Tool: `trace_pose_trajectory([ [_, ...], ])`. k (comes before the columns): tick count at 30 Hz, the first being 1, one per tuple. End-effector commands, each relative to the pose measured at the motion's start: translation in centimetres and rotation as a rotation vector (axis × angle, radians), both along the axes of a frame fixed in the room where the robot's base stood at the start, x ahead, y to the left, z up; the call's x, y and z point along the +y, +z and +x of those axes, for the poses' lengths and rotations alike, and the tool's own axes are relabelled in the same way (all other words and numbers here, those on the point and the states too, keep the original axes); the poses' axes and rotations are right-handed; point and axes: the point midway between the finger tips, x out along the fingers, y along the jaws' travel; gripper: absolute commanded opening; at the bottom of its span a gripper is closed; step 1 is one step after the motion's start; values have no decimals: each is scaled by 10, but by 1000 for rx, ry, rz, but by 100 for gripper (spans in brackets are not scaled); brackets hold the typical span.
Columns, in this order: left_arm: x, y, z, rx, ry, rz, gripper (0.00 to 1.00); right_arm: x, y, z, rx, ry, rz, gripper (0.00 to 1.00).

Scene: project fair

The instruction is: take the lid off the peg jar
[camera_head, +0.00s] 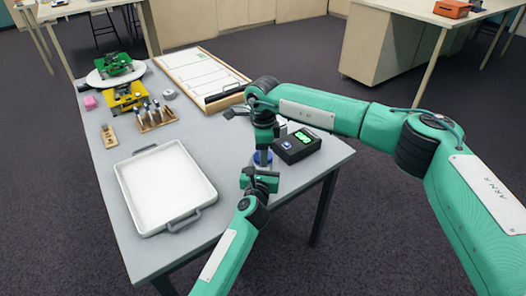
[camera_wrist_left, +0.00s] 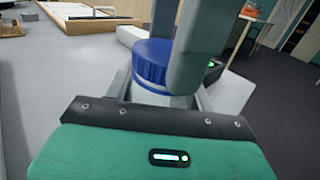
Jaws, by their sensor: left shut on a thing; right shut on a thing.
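The peg jar has a ribbed blue lid (camera_wrist_left: 153,62) and a pale, see-through body (camera_wrist_left: 158,97). In the head view only a bit of blue (camera_head: 263,155) shows between my two grippers. My left gripper (camera_head: 261,178) is low at the jar, shut on its body; its fingers flank the body in the left wrist view (camera_wrist_left: 163,103). My right gripper (camera_head: 263,145) comes down from above and is shut on the lid. One grey finger covers the lid's right side in the left wrist view. The lid appears seated on the jar. The jar's contents are hidden.
A black box with a green display (camera_head: 297,143) stands close right of the jar. A white tray (camera_head: 166,187) lies to the left. A wooden-framed board (camera_head: 200,72), a peg rack (camera_head: 153,117) and green and yellow models are farther back. The table's right edge is near.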

Motion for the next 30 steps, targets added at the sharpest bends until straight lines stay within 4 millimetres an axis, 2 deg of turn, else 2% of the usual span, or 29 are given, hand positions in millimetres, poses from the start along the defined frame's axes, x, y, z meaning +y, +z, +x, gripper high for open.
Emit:
trace_pose_trajectory([
  [21, -1, 0, 0, 0, -1, 0, 0, -1, 1, 1, -5, 1148, -1, 22],
  [27, 0, 0, 0, 0, -1, 0, 0, -1, 1, 1, -5, 1344, -2, 22],
  [30, 0, 0, 0, 0, -1, 0, 0, -1, 1, 1, -4, 1342, -1, 22],
])
